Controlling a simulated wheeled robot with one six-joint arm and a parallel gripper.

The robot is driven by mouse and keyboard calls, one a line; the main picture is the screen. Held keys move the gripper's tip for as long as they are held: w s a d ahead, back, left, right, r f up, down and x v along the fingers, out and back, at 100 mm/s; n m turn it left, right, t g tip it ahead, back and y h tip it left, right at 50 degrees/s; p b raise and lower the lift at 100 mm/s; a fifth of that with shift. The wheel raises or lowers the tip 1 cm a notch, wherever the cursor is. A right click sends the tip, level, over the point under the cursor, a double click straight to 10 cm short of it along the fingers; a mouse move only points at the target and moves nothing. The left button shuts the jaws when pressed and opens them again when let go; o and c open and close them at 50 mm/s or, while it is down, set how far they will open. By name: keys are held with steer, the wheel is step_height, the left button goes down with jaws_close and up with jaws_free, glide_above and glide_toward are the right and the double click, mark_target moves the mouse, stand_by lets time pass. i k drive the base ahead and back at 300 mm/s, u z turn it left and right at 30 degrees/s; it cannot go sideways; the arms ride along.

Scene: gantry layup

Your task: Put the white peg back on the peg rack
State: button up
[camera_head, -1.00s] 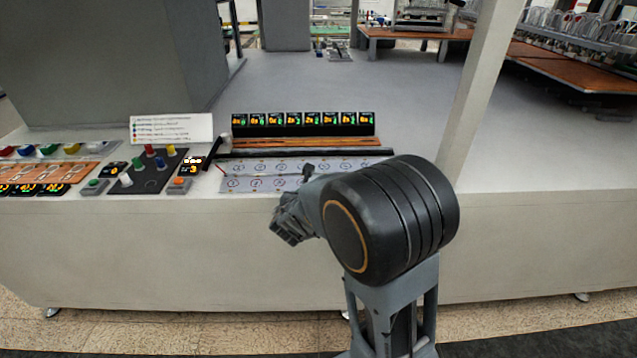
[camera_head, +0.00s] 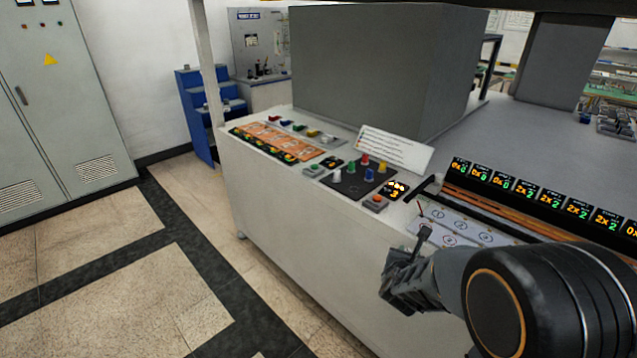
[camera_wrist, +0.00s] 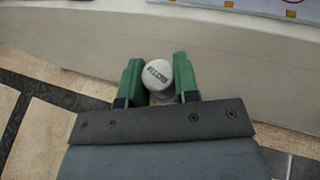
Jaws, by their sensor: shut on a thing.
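My gripper (camera_wrist: 158,62) is shut on the white peg (camera_wrist: 157,74), whose round, marked top shows between the green fingers in the wrist view. In the head view my gripper (camera_head: 400,288) hangs in front of the bench's front face, right of the peg rack and nearer to me. The held peg cannot be made out there. The peg rack (camera_head: 350,191) is a dark board on the bench top, bearing red, green, yellow, blue and white pegs standing upright.
An orange-button box (camera_head: 376,203) and a small lit display (camera_head: 396,188) stand right of the rack. A white sign (camera_head: 395,150) stands behind it. A numbered sheet (camera_head: 465,228) lies close to my gripper. Open floor (camera_head: 110,270) lies to the left.

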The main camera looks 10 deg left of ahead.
mark_target(354, 189)
steer(key=u, duration=0.9)
steer(key=i, duration=1.2)
steer(key=u, duration=0.85)
